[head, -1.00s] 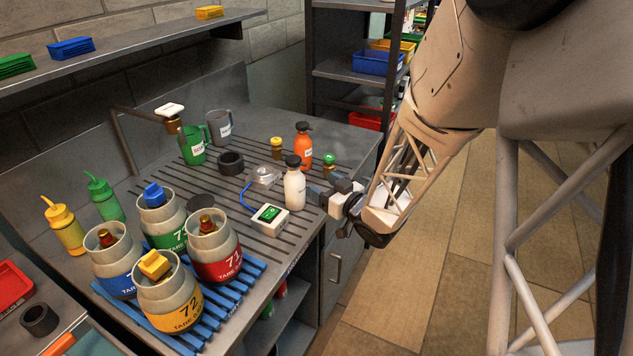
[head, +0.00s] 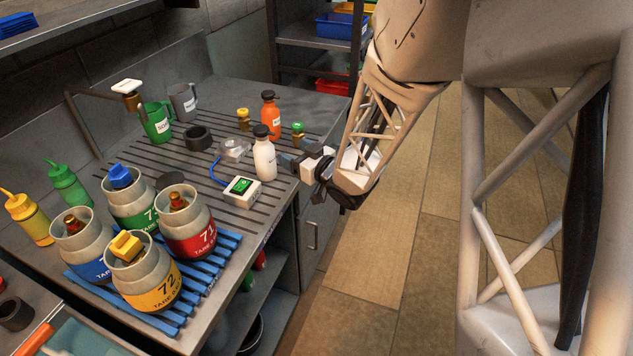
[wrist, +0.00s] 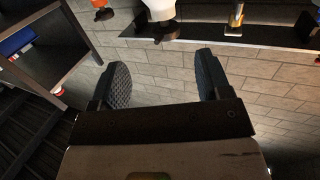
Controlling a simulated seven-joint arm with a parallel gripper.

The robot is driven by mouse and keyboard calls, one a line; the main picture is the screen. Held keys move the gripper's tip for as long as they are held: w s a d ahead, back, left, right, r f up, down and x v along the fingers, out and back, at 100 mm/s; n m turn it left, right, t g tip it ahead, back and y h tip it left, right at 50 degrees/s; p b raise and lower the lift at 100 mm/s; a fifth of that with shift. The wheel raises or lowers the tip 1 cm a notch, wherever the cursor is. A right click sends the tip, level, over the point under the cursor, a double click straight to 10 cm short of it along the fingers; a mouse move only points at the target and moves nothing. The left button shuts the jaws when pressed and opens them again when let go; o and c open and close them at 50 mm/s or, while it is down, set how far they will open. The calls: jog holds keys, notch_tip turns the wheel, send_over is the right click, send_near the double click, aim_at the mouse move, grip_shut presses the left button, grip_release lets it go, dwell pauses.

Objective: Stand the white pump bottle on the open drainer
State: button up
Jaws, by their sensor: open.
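The white pump bottle (head: 264,160) has a black top and stands upright on the right part of the grooved drainer (head: 225,208), near the bench's right edge. It also shows upside down at the top of the wrist view (wrist: 160,8). My gripper (head: 287,161) is just right of the bottle in the head view, with its fingers pointing toward it. In the wrist view my gripper (wrist: 163,72) is open and empty, and the bottle is beyond the fingertips. The finger ends are partly hard to make out in the head view.
An orange bottle (head: 270,115) and a green-topped small bottle (head: 298,134) stand behind. A white scale box (head: 241,191) is left of the white bottle. Several labelled pots, one yellow (head: 158,284), stand on a blue slatted rack (head: 222,258). Floor (head: 370,270) lies clear to the right.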

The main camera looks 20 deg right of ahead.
jog(key=s+d+r+m+g+h, duration=0.1)
jog(key=s+r+m+g+h, duration=0.3)
jog(key=s+r+g+h, duration=0.35)
jog(key=s+a+r+g, duration=0.2)
jog(key=s+a+g, duration=0.1)
jog(key=s, duration=0.8)
jog(key=s+a+r+m+g, duration=0.1)
jog(key=s+a+r+g, duration=0.2)
jog(key=s, duration=0.8)
jog(key=shift+a+r, duration=0.15)
jog(key=shift+r, duration=0.2)
